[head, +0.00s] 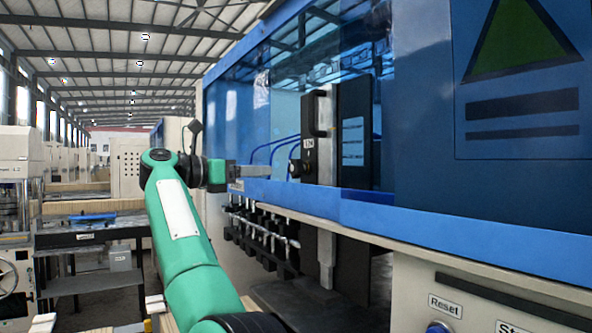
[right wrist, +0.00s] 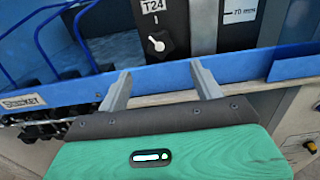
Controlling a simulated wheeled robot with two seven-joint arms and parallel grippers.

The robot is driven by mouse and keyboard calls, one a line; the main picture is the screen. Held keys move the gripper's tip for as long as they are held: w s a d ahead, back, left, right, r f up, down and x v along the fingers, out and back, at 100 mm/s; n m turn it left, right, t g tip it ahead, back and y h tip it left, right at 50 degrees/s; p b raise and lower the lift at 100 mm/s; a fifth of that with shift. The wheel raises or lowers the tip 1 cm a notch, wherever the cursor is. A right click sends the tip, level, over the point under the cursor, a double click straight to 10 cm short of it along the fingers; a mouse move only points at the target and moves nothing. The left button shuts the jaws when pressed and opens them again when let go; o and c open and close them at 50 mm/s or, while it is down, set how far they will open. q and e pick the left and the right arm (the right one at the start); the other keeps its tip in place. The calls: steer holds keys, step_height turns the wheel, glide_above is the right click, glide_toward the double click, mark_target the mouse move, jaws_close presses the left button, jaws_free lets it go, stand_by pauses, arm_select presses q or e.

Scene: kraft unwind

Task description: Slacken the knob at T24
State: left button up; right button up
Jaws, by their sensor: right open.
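The T24 knob (right wrist: 158,44) is a round black knob with a white pointer mark on a dark panel. It sits just below the white T24 label (right wrist: 153,6) in the right wrist view. In the head view the knob (head: 295,168) shows at the left side of the dark unit, near its label (head: 308,143). My right gripper (head: 262,171) is to the left of the knob at about its height. In the right wrist view the right gripper (right wrist: 161,76) has its fingers spread and empty, with the knob beyond the tips, apart from them. My left gripper is not in view.
A blue rail (right wrist: 240,70) runs across under the knob. Blue hoses (right wrist: 85,35) curve on the left. A second labelled panel (right wrist: 240,12) is on the right. In the head view, a blue machine cover (head: 420,90) stands right of the unit.

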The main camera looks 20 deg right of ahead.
mark_target(292, 170)
steer(key=d+p, duration=0.1)
steer(key=d, duration=0.2)
steer(key=w+d+p, duration=0.1)
steer(key=d+p, duration=0.1)
steer(key=d, duration=0.1)
steer(key=d+p, duration=0.1)
steer(key=d, duration=0.2)
steer(key=shift+w+d+r, duration=0.15)
steer(key=shift+w+d, duration=0.05)
steer(key=shift+d, duration=0.15)
steer(key=shift+w+d+p, duration=0.1)
steer(key=shift+d+p, duration=0.4)
steer(key=shift+d, duration=0.25)
steer(key=shift+f, duration=0.2)
steer(key=c, duration=1)
